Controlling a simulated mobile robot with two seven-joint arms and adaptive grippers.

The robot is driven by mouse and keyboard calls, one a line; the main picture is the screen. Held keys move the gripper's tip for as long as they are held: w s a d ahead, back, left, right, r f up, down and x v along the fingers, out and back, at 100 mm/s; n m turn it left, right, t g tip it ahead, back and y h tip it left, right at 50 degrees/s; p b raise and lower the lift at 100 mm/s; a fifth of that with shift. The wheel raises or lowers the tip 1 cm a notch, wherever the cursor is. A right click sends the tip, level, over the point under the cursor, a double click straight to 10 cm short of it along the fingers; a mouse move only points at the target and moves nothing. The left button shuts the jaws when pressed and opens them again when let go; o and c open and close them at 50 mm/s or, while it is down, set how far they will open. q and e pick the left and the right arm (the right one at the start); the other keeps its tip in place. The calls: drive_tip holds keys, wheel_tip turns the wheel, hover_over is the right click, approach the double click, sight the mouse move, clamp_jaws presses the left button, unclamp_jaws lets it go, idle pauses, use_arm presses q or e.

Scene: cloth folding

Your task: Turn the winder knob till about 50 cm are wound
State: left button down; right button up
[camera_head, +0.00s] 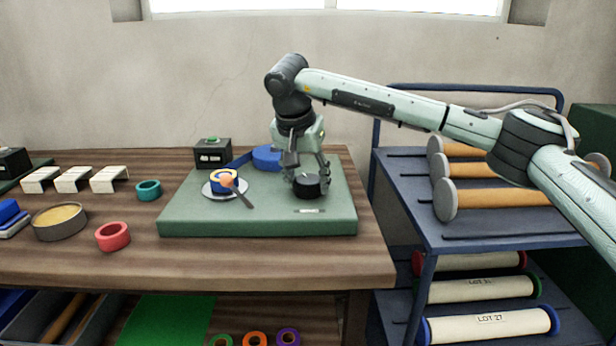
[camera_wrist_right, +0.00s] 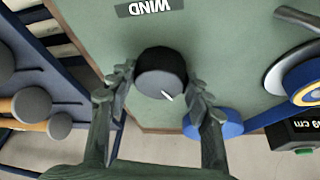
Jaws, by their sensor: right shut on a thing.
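The black winder knob (camera_head: 307,185) stands on the green board (camera_head: 190,222). My right gripper (camera_head: 307,178) points down and is shut on the knob, one finger on each side. In the right wrist view, the knob (camera_wrist_right: 161,70) has a white mark on its top edge, between the fingertips (camera_wrist_right: 162,84). A label reading WIND (camera_wrist_right: 150,7) lies beside it. A blue reel with a yellow core (camera_head: 224,179) sits on a pale disc. A blue band runs behind it toward a blue roll (camera_head: 267,157). My left gripper is out of view.
A lever with an orange ball (camera_head: 227,181) stands by the reel. Teal (camera_head: 148,190) and red (camera_head: 113,236) rings and a round tin (camera_head: 60,221) lie left of the board. A blue rack (camera_head: 408,205) with rollers stands at the right.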

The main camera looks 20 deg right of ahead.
drive_tip(key=shift+m, duration=0.5)
drive_tip(key=o, duration=1.2)
drive_tip(key=shift+c, duration=0.2)
drive_tip(key=v, duration=1.2)
drive_tip(key=shift+w+a, duration=0.2)
